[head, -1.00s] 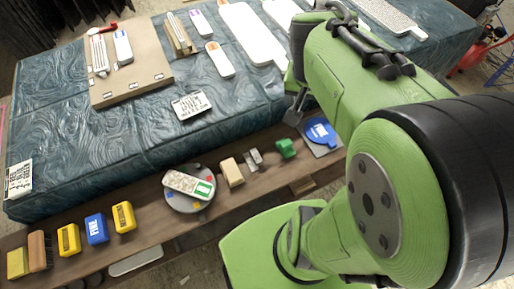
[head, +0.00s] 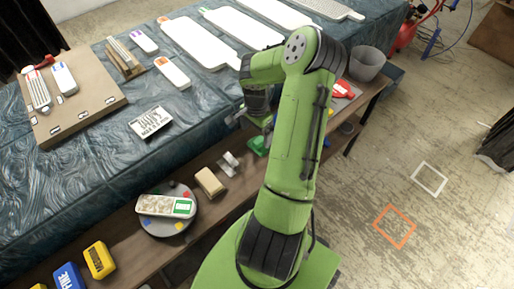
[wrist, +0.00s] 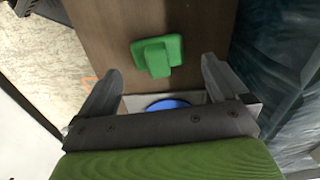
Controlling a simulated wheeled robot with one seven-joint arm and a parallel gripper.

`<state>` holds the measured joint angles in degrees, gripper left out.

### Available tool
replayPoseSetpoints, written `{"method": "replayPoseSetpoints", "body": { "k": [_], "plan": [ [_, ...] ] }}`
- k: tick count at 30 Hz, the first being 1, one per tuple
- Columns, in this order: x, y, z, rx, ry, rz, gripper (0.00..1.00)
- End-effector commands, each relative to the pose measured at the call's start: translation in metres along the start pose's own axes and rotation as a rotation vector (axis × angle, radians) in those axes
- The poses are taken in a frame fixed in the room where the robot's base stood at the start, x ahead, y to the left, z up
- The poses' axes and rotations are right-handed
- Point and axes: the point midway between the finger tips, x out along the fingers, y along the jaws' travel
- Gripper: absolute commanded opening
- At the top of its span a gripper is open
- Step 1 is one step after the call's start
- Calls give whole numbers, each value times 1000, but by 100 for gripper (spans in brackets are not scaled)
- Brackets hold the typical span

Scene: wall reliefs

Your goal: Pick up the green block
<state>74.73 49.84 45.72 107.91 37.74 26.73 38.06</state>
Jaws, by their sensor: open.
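The green block (wrist: 157,56) lies on the brown wooden shelf (wrist: 195,20) in the wrist view, ahead of my gripper and roughly between the lines of its two fingers. It looks like a flat green base with a raised grip. My gripper (wrist: 162,78) is open and empty, with its fingers spread wide and apart from the block. In the head view the green block (head: 258,146) shows beside my arm, partly hidden by it. My gripper (head: 253,118) is above the shelf close to the block there; its fingertips are hard to make out.
A blue round item (wrist: 168,104) lies under my gripper. Metal pieces (head: 229,163), a beige block (head: 210,182) and a round grey plate (head: 183,222) line the shelf to the left. The cloth-covered table (head: 205,105) rises behind the shelf. Open floor (head: 350,185) is at right.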

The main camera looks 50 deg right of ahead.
Motion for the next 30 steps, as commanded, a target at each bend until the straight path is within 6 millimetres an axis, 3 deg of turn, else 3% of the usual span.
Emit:
{"method": "replayPoseSetpoints", "body": {
  "k": [10, 18, 27, 30],
  "plan": [
    [56, 4, -2, -1, -3, 0, 100],
    [58, 4, -3, -2, 1, 0, 100],
    [58, 4, -3, -2, 1, 0, 54],
    [58, 4, -3, -2, 1, 0, 54]
  ]
}}
